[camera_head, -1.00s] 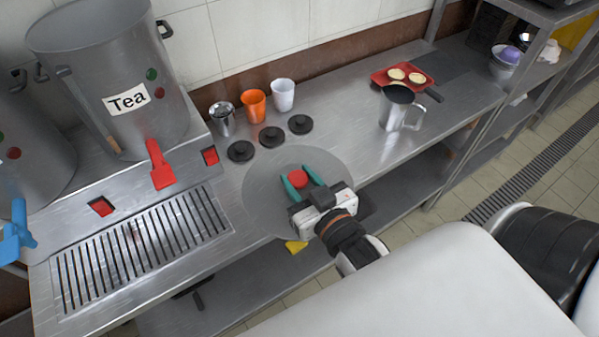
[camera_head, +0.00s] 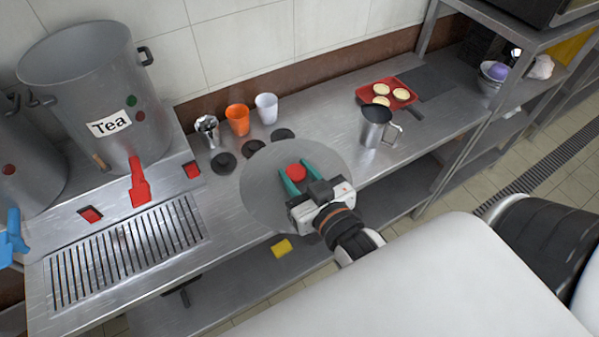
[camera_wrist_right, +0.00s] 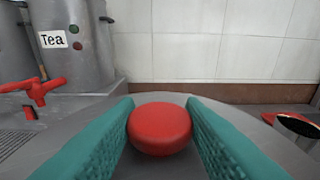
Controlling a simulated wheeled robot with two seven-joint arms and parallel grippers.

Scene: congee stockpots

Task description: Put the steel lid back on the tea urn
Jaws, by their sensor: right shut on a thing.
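The steel lid (camera_head: 262,192) is a round grey disc with a red knob (camera_head: 296,172). My right gripper (camera_head: 296,178) is shut on the red knob, its teal fingers on either side of it. The knob also shows between the fingers in the right wrist view (camera_wrist_right: 160,128). The lid appears above the counter, covering part of the black discs behind it. The tea urn (camera_head: 85,85), a tall steel pot labelled "Tea" with a red tap, stands open at the left. It also shows at upper left in the right wrist view (camera_wrist_right: 75,45). My left gripper is not in view.
Behind the lid stand a steel cup (camera_head: 207,131), an orange cup (camera_head: 238,120) and a white cup (camera_head: 266,108). A steel jug (camera_head: 372,128) and a red tray (camera_head: 365,92) are to the right. A drain grate (camera_head: 125,250) lies in front of the urn. A second urn (camera_head: 30,170) is at the far left.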

